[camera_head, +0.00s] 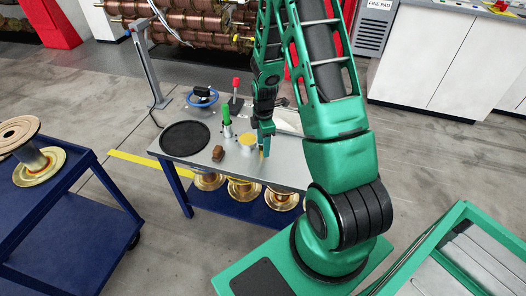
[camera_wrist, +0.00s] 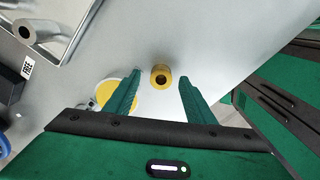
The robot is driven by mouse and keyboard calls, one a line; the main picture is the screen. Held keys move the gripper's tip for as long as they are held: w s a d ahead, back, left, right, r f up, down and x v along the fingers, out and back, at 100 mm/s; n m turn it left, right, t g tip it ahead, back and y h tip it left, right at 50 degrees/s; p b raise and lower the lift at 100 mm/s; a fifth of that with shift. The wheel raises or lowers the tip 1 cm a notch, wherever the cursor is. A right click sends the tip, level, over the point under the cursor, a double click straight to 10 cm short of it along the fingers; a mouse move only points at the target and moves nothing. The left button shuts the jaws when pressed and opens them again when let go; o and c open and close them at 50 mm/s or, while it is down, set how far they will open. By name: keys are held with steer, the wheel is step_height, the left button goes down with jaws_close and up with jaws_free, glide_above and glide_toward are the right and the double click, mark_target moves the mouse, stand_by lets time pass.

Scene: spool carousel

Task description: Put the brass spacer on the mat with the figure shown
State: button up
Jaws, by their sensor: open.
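The brass spacer (camera_wrist: 160,77), a short yellow ring with a dark hole, stands on the grey table in the wrist view. My gripper (camera_wrist: 160,74) is open, with its two green fingers apart to the left and right of the spacer. The spacer appears between the fingertips; I cannot tell the height gap. In the head view my gripper (camera_head: 265,141) points down at the table's front right part, with a small yellow bit of the spacer (camera_head: 265,153) below it.
A metal tray (camera_wrist: 75,38) and a partly hidden yellow disc (camera_wrist: 108,92) show in the wrist view. A blue cart (camera_head: 55,215) stands left.

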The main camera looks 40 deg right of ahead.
steer(key=shift+f, duration=0.5)
steer(key=c, duration=1.3)
jaws_close()
steer(key=shift+r, duration=0.15)
